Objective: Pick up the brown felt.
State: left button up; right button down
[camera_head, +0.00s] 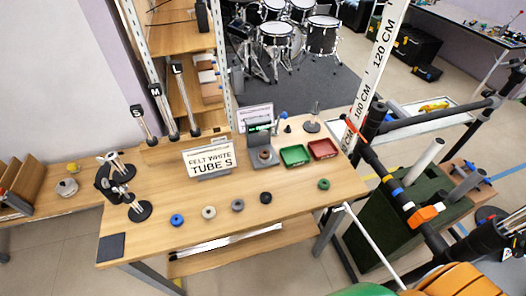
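A brown ring-shaped felt (264,154) sits on the grey device with a small lit display (260,130) at the back middle of the wooden table (290,205). Nothing touches it from above. A row of small rings lies along the front of the table: a blue one (177,220), a whitish one (208,212), a grey one (238,205), a black one (265,198) and a green one (323,184). Neither of my grippers shows in the head view.
A sign reading "FELT WHITE TUBE S" (209,159) stands left of the device. A green tray (295,155) and a red tray (323,149) lie to its right. Black-based metal stands (138,210) are at the left. A dark pad (111,246) lies at the front left corner.

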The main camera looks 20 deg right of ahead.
aim_at(264, 151)
jog(key=j+z, duration=0.25)
jog(key=z, duration=0.2)
jog(key=j+z, duration=0.25)
jog(key=z, duration=0.25)
jog(key=j+z, duration=0.25)
jog(key=z, duration=0.2)
jog(key=j+z, duration=0.2)
jog(key=z, duration=0.3)
jog(key=k+j+z, duration=0.15)
jog(key=z, duration=0.3)
